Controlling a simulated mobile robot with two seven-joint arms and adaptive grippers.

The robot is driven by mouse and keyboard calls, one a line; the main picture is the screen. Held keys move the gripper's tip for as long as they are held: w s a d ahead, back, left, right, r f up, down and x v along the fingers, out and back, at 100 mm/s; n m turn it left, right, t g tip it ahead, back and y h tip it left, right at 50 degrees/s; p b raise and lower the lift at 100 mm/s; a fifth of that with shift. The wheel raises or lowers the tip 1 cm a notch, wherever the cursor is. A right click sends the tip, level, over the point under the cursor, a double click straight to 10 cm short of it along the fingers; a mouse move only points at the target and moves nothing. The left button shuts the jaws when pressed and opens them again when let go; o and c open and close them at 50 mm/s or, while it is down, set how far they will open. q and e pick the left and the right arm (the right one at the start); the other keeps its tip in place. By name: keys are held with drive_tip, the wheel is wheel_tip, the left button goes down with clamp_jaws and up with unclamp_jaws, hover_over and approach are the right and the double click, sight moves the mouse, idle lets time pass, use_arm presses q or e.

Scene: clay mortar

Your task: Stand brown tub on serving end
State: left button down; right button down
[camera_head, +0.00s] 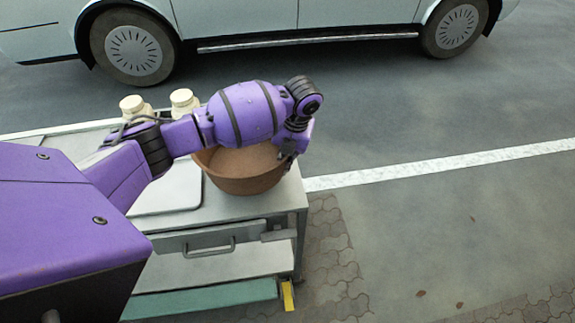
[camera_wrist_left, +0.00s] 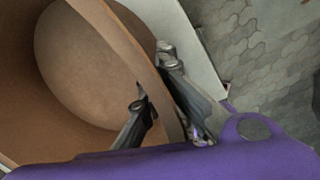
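The brown tub (camera_head: 243,178) is a wide, round bowl, upright at the right end of the grey cart top (camera_head: 222,207). Whether its base touches the top is hard to tell. My left gripper (camera_head: 292,150) is at its right rim, partly hidden by my wrist in the head view. In the left wrist view the tub (camera_wrist_left: 85,65) looks empty. There my left gripper (camera_wrist_left: 155,82) has one finger inside and one outside the tub's wall, and appears shut on it. My right gripper is not in view.
Two cream jars (camera_head: 184,101) stand at the cart's back edge. A pale tray or board (camera_head: 165,197) lies left of the tub. The cart has a drawer handle (camera_head: 209,248) and a lower green shelf (camera_head: 205,298). A parked vehicle (camera_head: 300,22) stands behind on the road.

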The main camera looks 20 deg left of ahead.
use_arm(q)
drive_tip(key=shift+w+d+f, duration=0.15)
drive_tip(key=shift+w+f, duration=0.25)
drive_tip(key=shift+f, duration=1.45)
drive_tip(key=shift+f, duration=0.2)
drive_tip(key=c, duration=2)
unclamp_jaws()
drive_tip(key=r, duration=0.4)
drive_tip(key=d+r, duration=0.1)
drive_tip(key=r, duration=0.3)
drive_tip(key=d+r, duration=0.1)
drive_tip(key=r, duration=0.3)
drive_tip(key=shift+s+d+r, duration=0.1)
drive_tip(key=shift+s+d, duration=0.05)
